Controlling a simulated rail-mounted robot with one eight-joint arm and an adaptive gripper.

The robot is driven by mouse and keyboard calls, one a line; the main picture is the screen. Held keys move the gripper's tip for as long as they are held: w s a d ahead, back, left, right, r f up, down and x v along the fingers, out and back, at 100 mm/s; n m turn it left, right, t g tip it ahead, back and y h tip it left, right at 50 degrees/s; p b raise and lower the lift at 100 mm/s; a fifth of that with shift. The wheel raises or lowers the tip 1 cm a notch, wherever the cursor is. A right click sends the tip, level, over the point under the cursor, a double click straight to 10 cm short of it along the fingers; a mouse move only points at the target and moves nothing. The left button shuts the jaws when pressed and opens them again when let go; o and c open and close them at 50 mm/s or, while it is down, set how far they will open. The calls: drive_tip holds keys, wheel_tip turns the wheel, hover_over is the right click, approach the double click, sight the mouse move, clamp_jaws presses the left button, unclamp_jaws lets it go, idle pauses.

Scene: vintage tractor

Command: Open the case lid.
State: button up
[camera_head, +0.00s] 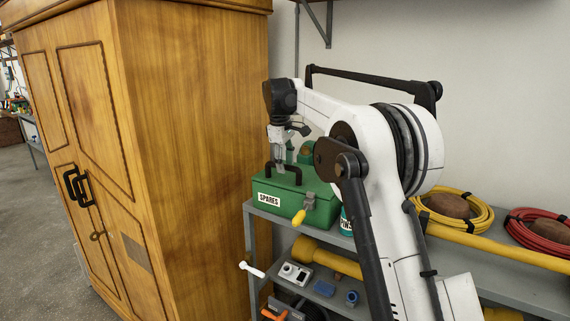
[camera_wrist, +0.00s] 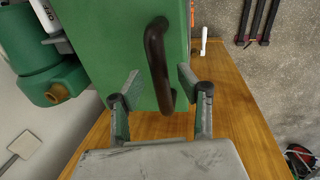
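The green case (camera_head: 322,213), labelled "SPARES", sits on the grey shelf beside the wooden cabinet. Its lid (camera_head: 262,184) looks closed, with a dark arched handle (camera_head: 296,178) on top. A grey fitting (camera_head: 310,200) with a yellow end is at the case's front right. My gripper (camera_head: 281,165) points down at the handle. In the wrist view my gripper (camera_wrist: 158,82) is open, with one finger on each side of the brown handle (camera_wrist: 157,55). Gaps show between the fingers and the handle. Part of the case's right side is hidden by my arm.
The tall wooden cabinet (camera_head: 195,120) stands close left of the case. A green object (camera_wrist: 55,75) is beside the case in the wrist view. Yellow (camera_head: 455,208) and red (camera_head: 540,230) coiled hoses lie right on the shelf. Tools lie on the shelf below.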

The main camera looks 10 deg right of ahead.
drive_tip(key=shift+f, duration=0.2)
clamp_jaws()
drive_tip(key=shift+d, duration=0.1)
